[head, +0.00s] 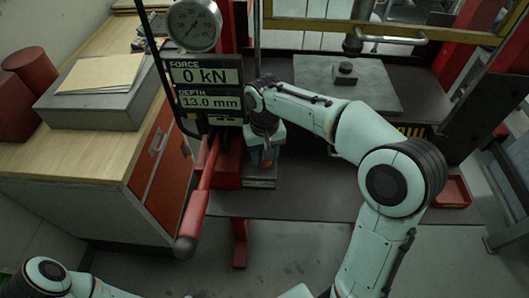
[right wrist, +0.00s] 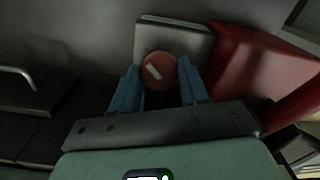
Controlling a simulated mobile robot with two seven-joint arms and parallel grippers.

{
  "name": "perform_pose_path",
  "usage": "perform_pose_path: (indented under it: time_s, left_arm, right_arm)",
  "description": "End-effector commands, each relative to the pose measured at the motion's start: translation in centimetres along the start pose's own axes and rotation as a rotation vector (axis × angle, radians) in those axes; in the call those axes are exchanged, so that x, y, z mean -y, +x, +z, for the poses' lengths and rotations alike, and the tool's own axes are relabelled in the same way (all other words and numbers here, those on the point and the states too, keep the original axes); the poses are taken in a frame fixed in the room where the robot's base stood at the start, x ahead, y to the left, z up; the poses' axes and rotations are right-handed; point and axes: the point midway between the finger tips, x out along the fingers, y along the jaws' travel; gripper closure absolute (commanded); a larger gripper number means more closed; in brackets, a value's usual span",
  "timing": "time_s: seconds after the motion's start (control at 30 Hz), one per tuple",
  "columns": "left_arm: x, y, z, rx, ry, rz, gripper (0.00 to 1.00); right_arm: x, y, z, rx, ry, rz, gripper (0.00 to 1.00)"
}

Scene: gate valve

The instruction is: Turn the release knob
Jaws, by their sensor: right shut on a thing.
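The release knob (right wrist: 166,71) is round and red with a short white stripe across its face. In the right wrist view it sits between the two blue fingers of my right gripper (right wrist: 160,80), which is shut on it. The white stripe lies tilted. In the head view my right gripper (head: 266,152) points down beside the red press pump, and the knob is mostly hidden behind it. Only part of my left arm shows at the bottom left of the head view; its gripper is out of view.
A red lever (head: 203,185) slopes close left of my right gripper. A display (head: 206,88) reads force 0 kN and depth 13.0 mm, under a round gauge (head: 194,25). A metal plate (head: 348,85) bears a small dark block (head: 344,73). A wooden bench (head: 70,150) stands left.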

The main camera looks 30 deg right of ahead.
Motion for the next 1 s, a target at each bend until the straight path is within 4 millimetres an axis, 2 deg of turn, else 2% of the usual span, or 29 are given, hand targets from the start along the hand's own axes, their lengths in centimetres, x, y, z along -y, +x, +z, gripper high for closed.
perform_pose_path:
  time_s: [0.5, 0.7, 1.0]
  left_arm:
    - [-0.39, -0.51, -0.6, -0.007, 0.003, 0.003, 1.0]
    - [-0.41, -0.53, -0.63, -0.008, 0.003, 0.003, 1.0]
    - [-0.42, -0.54, -0.64, -0.008, 0.003, 0.003, 1.0]
  right_arm:
    - [0.02, -0.11, -0.04, -0.002, -0.447, 0.0, 0.86]
    - [0.05, -0.12, -0.03, -0.003, -0.557, 0.0, 0.86]
    - [0.05, -0.12, -0.04, -0.003, -0.632, 0.0, 0.86]
